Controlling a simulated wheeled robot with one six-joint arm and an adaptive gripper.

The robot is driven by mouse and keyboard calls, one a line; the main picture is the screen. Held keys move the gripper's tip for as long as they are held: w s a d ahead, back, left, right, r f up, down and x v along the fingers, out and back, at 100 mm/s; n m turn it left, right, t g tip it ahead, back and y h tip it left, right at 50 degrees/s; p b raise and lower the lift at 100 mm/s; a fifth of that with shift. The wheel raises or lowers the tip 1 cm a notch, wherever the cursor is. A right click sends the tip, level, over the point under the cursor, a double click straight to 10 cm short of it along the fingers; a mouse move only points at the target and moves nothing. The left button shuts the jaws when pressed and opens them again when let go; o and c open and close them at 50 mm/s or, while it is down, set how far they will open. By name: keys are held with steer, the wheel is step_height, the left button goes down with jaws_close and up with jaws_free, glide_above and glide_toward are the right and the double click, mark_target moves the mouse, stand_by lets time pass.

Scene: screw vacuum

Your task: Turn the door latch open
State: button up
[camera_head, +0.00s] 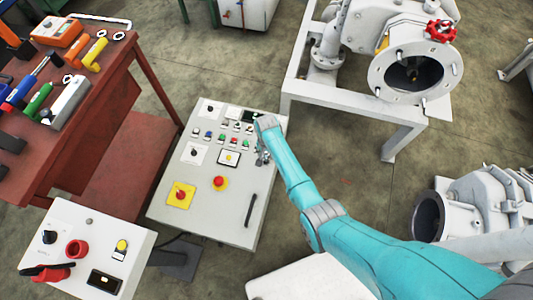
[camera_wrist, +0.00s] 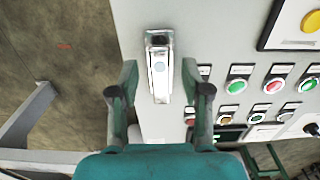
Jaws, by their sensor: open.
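The door latch (camera_wrist: 159,67) is a shiny metal piece with a small round pale spot, set upright near the left edge of the grey panel door in the wrist view. My gripper (camera_wrist: 163,80) is open, with one finger on each side of the latch's lower part. I cannot tell whether the fingers touch it. In the head view my gripper (camera_head: 262,157) is at the right edge of the control cabinet (camera_head: 223,240), and the latch is hard to make out there.
The cabinet front has several coloured buttons, a yellow-backed red knob (camera_head: 180,195) and a black handle (camera_head: 251,210). A red tool bench (camera_head: 110,115) stands at left. A white pump frame (camera_head: 400,140) and a second pump (camera_head: 480,200) stand at right.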

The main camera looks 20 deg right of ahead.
steer(key=shift+f, duration=0.2)
jaws_close()
